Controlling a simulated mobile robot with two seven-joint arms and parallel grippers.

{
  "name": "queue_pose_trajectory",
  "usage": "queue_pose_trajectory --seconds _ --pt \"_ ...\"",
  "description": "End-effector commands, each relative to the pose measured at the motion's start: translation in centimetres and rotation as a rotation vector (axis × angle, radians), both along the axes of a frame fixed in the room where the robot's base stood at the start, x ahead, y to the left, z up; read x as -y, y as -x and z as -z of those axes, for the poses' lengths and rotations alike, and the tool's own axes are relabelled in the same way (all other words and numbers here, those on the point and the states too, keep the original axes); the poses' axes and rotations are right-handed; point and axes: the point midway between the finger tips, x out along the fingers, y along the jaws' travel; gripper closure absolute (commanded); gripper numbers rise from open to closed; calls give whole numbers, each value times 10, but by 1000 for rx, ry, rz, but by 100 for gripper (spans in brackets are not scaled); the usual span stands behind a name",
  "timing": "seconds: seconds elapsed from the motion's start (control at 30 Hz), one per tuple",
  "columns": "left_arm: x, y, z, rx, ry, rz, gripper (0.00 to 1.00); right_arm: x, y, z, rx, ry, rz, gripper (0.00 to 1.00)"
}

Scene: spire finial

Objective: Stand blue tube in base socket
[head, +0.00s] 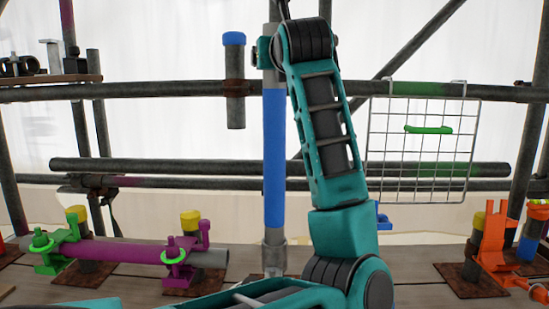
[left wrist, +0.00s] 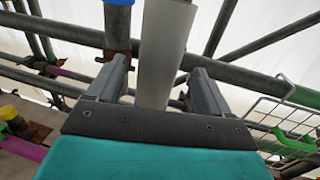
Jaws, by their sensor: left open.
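The blue tube (head: 274,150) stands upright in the middle of the head view, with bare grey ends above and below its blue band. Its lower end meets a grey base socket (head: 274,262) on the deck; I cannot tell how deep it sits. My left gripper (head: 266,52) is up at the tube's grey top part, partly hidden behind my arm. In the left wrist view, the open fingers (left wrist: 160,88) stand on either side of a grey length of tube (left wrist: 166,45), with gaps visible beside it. My right gripper is not in view.
A short post with a blue cap (head: 234,40) is clamped to the upper rail (head: 150,92) left of the tube. A wire basket (head: 420,150) hangs at right. A purple pipe (head: 125,252) with green clamps and an orange bracket (head: 493,240) flank the socket.

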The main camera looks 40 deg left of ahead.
Motion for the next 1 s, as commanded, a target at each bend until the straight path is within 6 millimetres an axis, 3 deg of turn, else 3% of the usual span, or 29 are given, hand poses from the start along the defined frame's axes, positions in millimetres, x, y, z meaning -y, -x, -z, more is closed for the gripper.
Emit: queue_pose_trajectory --seconds 0.33,0.67,1.0 --pt "-37 -26 -5 -2 -1 -2 20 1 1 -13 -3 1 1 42" --pt "-43 -31 -3 0 0 -1 20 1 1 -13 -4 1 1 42" --pt "-42 -31 -3 0 0 -1 51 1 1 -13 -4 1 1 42"
